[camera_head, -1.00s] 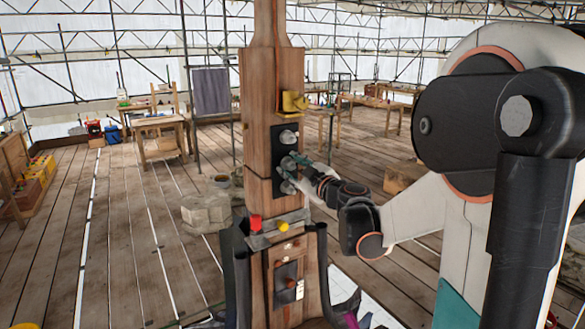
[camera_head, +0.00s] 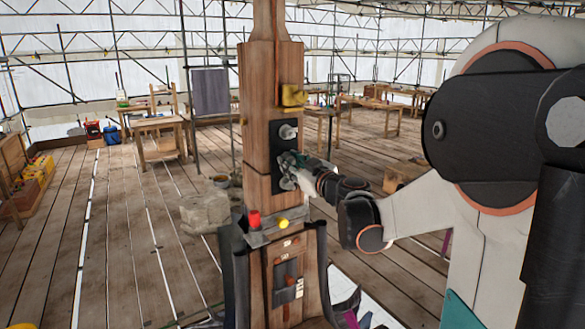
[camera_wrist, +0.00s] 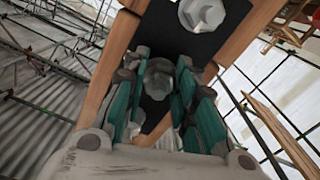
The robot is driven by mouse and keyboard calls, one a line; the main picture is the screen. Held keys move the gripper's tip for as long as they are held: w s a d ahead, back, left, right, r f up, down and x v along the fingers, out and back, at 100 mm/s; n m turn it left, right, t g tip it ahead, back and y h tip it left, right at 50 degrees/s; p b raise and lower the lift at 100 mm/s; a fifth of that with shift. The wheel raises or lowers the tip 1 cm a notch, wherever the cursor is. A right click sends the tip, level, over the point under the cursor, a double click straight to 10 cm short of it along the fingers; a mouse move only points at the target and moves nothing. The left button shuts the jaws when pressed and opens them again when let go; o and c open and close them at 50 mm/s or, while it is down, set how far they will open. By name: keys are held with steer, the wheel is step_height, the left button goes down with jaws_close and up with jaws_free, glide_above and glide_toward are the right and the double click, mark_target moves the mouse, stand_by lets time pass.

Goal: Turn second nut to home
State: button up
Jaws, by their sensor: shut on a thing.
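A dark plate (camera_head: 276,140) on the upright wooden post carries metal nuts in a vertical row. The top nut (camera_head: 288,132) is uncovered, and it also shows at the top of the wrist view (camera_wrist: 201,12). My gripper (camera_head: 288,171) reaches the plate from the right, just below the top nut. In the wrist view, its teal-sided fingers (camera_wrist: 158,92) stand on both sides of the second nut (camera_wrist: 158,76) and are shut on it. The fingers hide most of this nut in the head view. The lower part of the plate is partly hidden by my gripper.
A yellow bracket (camera_head: 293,96) sticks out of the post above the plate. Below is a ledge with a red piece (camera_head: 254,219) and a yellow knob (camera_head: 283,223). A stone block (camera_head: 205,211) stands left of the post. Open plank floor lies further left.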

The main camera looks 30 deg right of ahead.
steer(key=m+b, duration=0.1)
steer(key=m, duration=1)
steer(key=m+b, duration=0.2)
steer(key=m, duration=0.9)
steer(key=m+b, duration=0.2)
steer(key=m, duration=0.8)
steer(key=shift+s+a+r+m, duration=0.1)
steer(key=shift+a+r+m, duration=0.15)
steer(key=shift+r+m, duration=0.15)
steer(key=m, duration=0.5)
steer(key=shift+d, duration=0.15)
steer(key=m, duration=0.6)
steer(key=shift+d+b, duration=0.1)
steer(key=shift+b, duration=0.2)
